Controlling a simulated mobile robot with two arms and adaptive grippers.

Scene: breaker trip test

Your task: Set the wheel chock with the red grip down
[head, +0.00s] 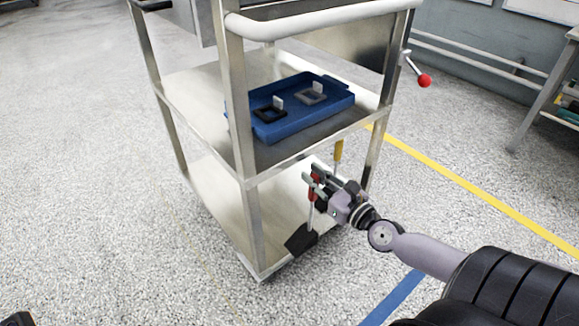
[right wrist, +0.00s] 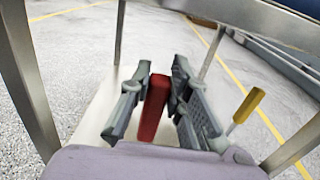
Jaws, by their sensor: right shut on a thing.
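The wheel chock (head: 301,240) is a dark wedge on a thin upright rod with a red grip (head: 312,187). My right gripper (head: 322,184) is shut on the red grip. The right wrist view shows the red grip (right wrist: 153,108) upright between both fingers (right wrist: 154,100). The chock hangs low at the near right edge of the cart's bottom shelf (head: 262,225); I cannot tell whether it touches the shelf.
A yellow grip (head: 338,150) stands behind my right gripper, its lower end hidden; it also shows in the wrist view (right wrist: 248,105). The metal cart's posts (head: 240,130) flank the shelf. A blue tray (head: 300,130) sits above. The speckled floor (head: 120,220) is clear at left.

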